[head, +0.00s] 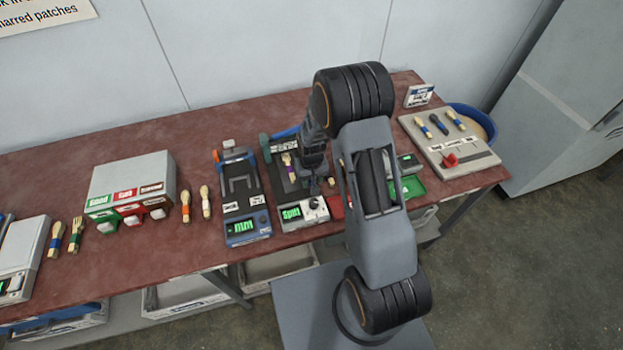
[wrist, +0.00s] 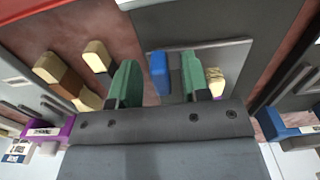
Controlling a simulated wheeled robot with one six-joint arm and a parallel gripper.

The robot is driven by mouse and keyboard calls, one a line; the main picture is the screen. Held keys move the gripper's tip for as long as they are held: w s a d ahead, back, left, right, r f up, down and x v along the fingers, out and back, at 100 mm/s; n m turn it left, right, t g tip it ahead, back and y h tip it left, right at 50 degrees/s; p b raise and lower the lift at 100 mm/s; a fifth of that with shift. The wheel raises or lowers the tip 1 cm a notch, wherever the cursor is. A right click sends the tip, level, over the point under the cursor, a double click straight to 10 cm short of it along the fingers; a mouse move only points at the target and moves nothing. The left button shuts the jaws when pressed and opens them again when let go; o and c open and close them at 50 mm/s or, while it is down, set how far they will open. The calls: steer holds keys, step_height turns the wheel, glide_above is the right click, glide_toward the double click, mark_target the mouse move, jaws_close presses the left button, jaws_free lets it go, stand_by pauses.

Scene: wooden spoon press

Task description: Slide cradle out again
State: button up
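My gripper (head: 315,186) points down at the right side of the press with the "Split" display (head: 291,213). Its two green fingers (wrist: 160,82) stand apart in the wrist view. A small blue block (wrist: 159,72) shows in the gap between them, with space on both sides. The block lies against a grey plate (wrist: 222,55). I cannot tell whether this is the cradle's handle. A spoon or fork with a purple band (head: 289,165) lies on the dark bed of the "Split" press. My arm hides part of that press, and I cannot make out the cradle clearly.
A second press with a blue front (head: 247,226) stands just left. Two wooden utensils (head: 195,203) and a grey box with coloured labels (head: 131,181) lie farther left. A pale board (head: 460,140) with utensils is at right. The red-brown bench (head: 60,165) is bare behind.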

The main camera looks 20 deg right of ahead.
steer(key=shift+r, duration=0.1)
step_height(320, 180, up, 14)
steer(key=b, duration=0.1)
steer(key=shift+f, duration=0.2)
stand_by(0.3)
steer(key=shift+b, duration=0.35)
steer(key=f+b, duration=0.3)
steer(key=f, duration=0.1)
steer(key=f+b, duration=0.3)
steer(key=f, duration=0.1)
steer(key=f+b, duration=0.4)
steer(key=f, duration=0.1)
steer(key=shift+w+f, duration=0.1)
steer(key=shift+w, duration=0.2)
jaws_close()
stand_by(0.5)
